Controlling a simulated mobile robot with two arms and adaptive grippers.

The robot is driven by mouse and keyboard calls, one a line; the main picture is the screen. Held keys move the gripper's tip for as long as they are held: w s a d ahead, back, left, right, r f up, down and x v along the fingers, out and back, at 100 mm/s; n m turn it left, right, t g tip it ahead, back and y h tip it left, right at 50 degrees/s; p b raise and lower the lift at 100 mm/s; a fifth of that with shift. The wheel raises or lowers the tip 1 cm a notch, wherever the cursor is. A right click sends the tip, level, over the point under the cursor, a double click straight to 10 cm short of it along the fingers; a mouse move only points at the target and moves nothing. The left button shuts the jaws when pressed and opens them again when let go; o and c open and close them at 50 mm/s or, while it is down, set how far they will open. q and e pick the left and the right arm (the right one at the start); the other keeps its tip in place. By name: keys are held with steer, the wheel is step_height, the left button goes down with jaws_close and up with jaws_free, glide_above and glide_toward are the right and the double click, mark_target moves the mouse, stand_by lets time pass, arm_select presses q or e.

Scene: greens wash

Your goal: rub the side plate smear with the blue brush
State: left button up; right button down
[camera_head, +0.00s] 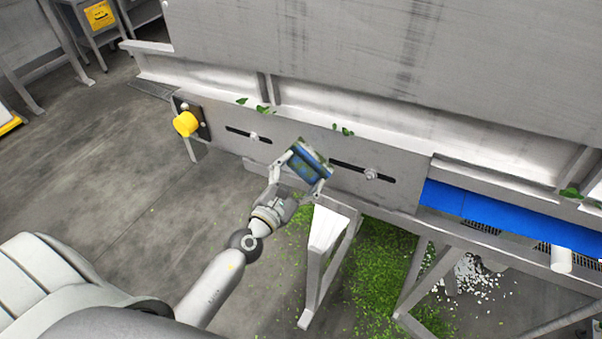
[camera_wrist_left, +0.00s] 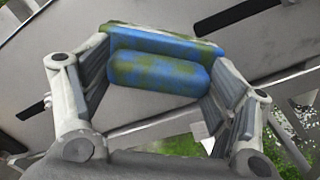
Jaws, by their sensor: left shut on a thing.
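The blue brush (camera_head: 309,164) is a block with green smudges on it. My left gripper (camera_head: 304,178) is shut on it, with a finger on either side. In the left wrist view the brush (camera_wrist_left: 158,73) sits between the two fingers of the gripper (camera_wrist_left: 160,100), its far face turned to the plate. The grey side plate (camera_head: 400,187) has two dark slots with bolts. The brush is in front of the plate, between the slots; I cannot tell whether it touches. No smear shows clearly; the brush may cover it. My right gripper is not in view.
A yellow knob (camera_head: 186,123) sticks out at the plate's left end. A blue belt (camera_head: 510,216) runs to the right. Leaf bits lie on the ledge above the plate. Metal legs (camera_head: 325,250) and a heap of green scraps (camera_head: 385,270) are below. The floor at left is clear.

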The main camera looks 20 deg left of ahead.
arm_select(q)
steer(key=shift+w+a+r, duration=0.1)
steer(key=shift+w+a, duration=0.05)
steer(key=shift+a, duration=1.25)
steer(key=a+b, duration=0.2)
steer(key=a, duration=0.4)
steer(key=shift+w, duration=0.15)
steer(key=shift+b, duration=0.3)
steer(key=s+b, duration=0.1)
steer(key=s, duration=0.5)
steer(key=shift+a+b, duration=0.3)
steer(key=shift+b, duration=0.05)
